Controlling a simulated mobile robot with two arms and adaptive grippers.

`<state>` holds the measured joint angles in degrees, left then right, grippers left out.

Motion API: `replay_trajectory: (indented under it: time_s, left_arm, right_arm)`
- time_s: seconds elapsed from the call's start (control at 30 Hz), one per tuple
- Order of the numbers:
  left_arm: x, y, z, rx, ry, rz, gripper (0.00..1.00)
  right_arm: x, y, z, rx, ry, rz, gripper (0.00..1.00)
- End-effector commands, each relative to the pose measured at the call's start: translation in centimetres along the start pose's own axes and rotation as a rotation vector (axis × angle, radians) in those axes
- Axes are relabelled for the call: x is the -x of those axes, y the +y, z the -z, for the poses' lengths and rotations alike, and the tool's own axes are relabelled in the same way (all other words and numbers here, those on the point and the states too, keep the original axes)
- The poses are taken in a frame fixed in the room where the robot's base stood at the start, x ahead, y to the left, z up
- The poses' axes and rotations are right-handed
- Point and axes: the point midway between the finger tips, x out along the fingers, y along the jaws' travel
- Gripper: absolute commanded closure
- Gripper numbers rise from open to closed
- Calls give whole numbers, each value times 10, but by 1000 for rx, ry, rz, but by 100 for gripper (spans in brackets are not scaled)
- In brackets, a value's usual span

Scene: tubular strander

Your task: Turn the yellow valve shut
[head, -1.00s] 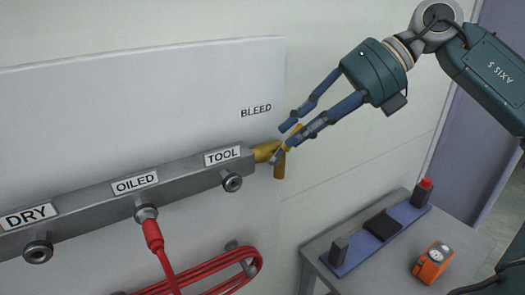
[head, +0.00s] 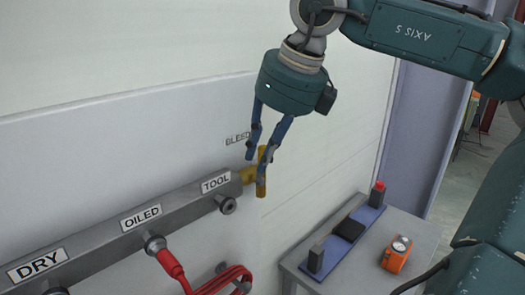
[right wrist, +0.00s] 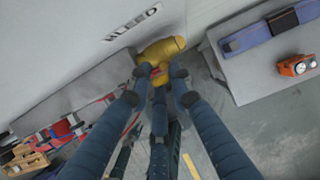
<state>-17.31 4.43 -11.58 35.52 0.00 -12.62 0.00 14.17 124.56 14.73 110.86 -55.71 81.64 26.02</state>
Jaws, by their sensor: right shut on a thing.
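The yellow valve (head: 261,188) sits at the right end of the grey manifold bar (head: 130,235), below the word BLEED. Its handle stands roughly upright in the head view. My right gripper (head: 256,163) comes down from above with blue fingers, one on each side of the handle, and is shut on it. In the right wrist view the valve's yellow body (right wrist: 160,50) lies just beyond the fingertips (right wrist: 159,73), which partly hide the handle. My left gripper is in neither view.
A red hose (head: 172,265) is plugged in at the OILED port; the TOOL port (head: 227,205) is empty. A grey table (head: 410,225) at the lower right carries a blue rail (head: 333,252) and an orange gauge (head: 396,254).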

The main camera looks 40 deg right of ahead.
Motion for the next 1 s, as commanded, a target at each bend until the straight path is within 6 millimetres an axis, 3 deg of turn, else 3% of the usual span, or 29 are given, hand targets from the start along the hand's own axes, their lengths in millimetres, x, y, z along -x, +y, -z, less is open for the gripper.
replay_trajectory:
  time_s: [0.57, 0.6, 0.67, 1.0]
  left_arm:
    - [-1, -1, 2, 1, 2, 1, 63]
    - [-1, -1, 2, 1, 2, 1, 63]
    - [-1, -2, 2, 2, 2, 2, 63]
    - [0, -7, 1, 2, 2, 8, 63]
  right_arm:
    - [-4, 1, 5, 13, 18, 32, 100]
    - [-4, 1, 5, 13, 18, 31, 76]
    - [-4, 1, 5, 13, 17, 32, 66]
    - [2, 2, 1, 11, 6, 31, 66]
